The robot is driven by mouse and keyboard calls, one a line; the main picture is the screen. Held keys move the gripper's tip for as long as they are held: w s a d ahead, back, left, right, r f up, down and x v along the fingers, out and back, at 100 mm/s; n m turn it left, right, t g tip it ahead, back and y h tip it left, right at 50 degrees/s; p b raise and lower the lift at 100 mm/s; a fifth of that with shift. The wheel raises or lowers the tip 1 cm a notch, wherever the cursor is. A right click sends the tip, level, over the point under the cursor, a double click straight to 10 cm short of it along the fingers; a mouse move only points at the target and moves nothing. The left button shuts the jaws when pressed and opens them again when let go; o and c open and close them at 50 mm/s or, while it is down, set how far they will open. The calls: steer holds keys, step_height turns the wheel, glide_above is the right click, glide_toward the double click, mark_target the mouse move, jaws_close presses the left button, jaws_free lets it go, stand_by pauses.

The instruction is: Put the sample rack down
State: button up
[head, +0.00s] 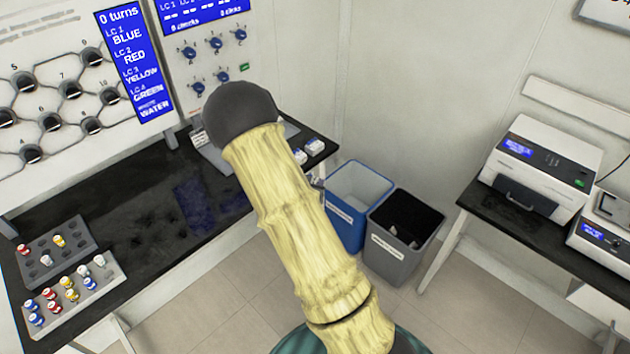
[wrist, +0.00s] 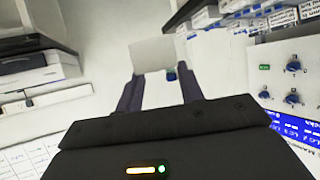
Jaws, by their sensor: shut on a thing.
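My gripper (wrist: 158,85) shows in the wrist view with its two dark fingers on either side of a pale grey, plain-faced block, which I take to be the sample rack (wrist: 152,54). A small blue piece shows at the block's lower edge, between the fingers. The block's far side and whatever lies under it are hidden. In the head view my arm crosses the middle of the picture and hides my gripper and the held rack.
In the head view, a dark grey rack (head: 80,239) and a light grey rack (head: 112,279) with coloured vials stand on the black bench (head: 130,185). A blue bin (head: 348,228) and a grey bin (head: 392,265) stand right of it. Machines occupy the right bench (head: 515,222).

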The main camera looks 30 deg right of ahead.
steer(key=shift+s+a+f+n+t+y, duration=0.15)
steer(key=shift+a+f+n+t+y, duration=0.35)
steer(key=shift+f+n, duration=0.1)
steer(key=a+f+n+t+y, duration=0.1)
steer(key=a+f+n+y, duration=0.1)
steer(key=a+f, duration=0.1)
steer(key=s+a+f+n+t+y, duration=0.1)
steer(key=a+f+n+y, duration=0.1)
steer(key=a, duration=0.3)
steer(key=s+a+f+n+y, duration=0.1)
steer(key=a+f+n+y, duration=0.2)
steer(key=a, duration=0.1)
steer(key=shift+s+f+n+t+y, duration=0.2)
steer(key=shift+f+n+t+y, duration=0.1)
steer(key=shift+t+y, duration=0.1)
steer(key=shift+s+a, duration=0.15)
steer(key=shift+a, duration=0.05)
